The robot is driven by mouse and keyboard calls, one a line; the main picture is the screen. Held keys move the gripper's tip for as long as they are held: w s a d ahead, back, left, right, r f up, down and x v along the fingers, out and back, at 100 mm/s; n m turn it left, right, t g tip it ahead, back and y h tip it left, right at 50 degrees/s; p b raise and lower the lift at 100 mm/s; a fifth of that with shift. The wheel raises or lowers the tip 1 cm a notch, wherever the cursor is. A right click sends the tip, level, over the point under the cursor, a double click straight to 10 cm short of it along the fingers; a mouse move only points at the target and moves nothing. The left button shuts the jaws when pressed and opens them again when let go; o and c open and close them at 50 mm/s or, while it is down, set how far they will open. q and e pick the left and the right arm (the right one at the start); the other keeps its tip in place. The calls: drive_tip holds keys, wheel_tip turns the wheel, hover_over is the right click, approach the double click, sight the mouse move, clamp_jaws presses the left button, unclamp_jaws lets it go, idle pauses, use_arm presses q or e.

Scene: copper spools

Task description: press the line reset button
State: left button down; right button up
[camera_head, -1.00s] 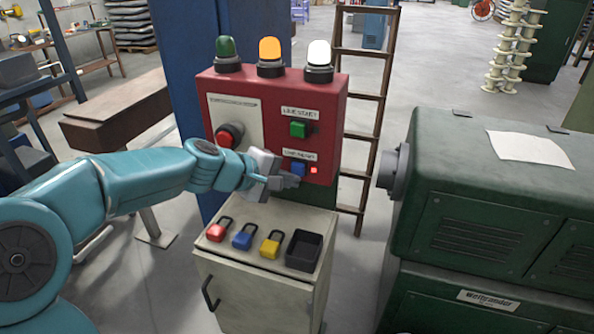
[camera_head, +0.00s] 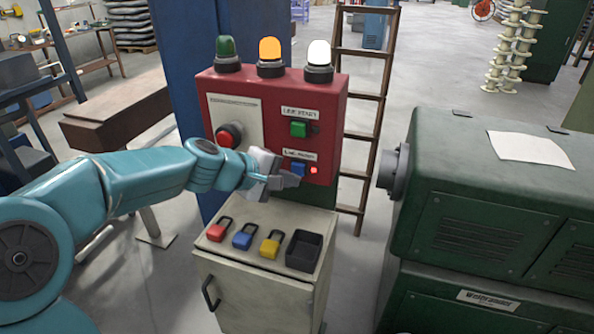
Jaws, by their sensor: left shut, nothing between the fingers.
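The blue button (camera_head: 298,169) sits low on the front of the red control box (camera_head: 329,110), under a small label that is too blurred to read surely; it may be the line reset button. A small red light (camera_head: 314,170) glows beside it. My left gripper (camera_head: 297,180) is shut and empty, with its fingertips just below and in front of the blue button. I cannot tell whether they touch it. A green button (camera_head: 299,129) under a "LINE START" label is above. A red mushroom button (camera_head: 228,135) is on the left plate. My right gripper is not in view.
A cabinet (camera_head: 255,291) below holds a red padlock (camera_head: 217,232), a blue padlock (camera_head: 243,240), a yellow padlock (camera_head: 270,247) and a black tray (camera_head: 304,250). A green machine (camera_head: 470,190) stands right. A ladder (camera_head: 362,98) is behind. Green, amber and white lamps top the box.

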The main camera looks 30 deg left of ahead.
use_arm(q)
drive_tip(key=shift+w+a, duration=0.1)
drive_tip(key=shift+w, duration=0.25)
drive_tip(key=shift+w+a, duration=0.1)
drive_tip(key=shift+w, duration=0.3)
idle(0.8)
drive_tip(key=shift+s+d+b, duration=0.2)
drive_tip(key=shift+s+b, duration=0.15)
drive_tip(key=shift+s, duration=0.5)
drive_tip(key=s, duration=0.2)
drive_tip(key=s+d+b, duration=0.1)
drive_tip(key=s, duration=0.2)
drive_tip(key=shift+d, duration=0.1)
drive_tip(key=shift+w, duration=0.1)
idle(0.8)
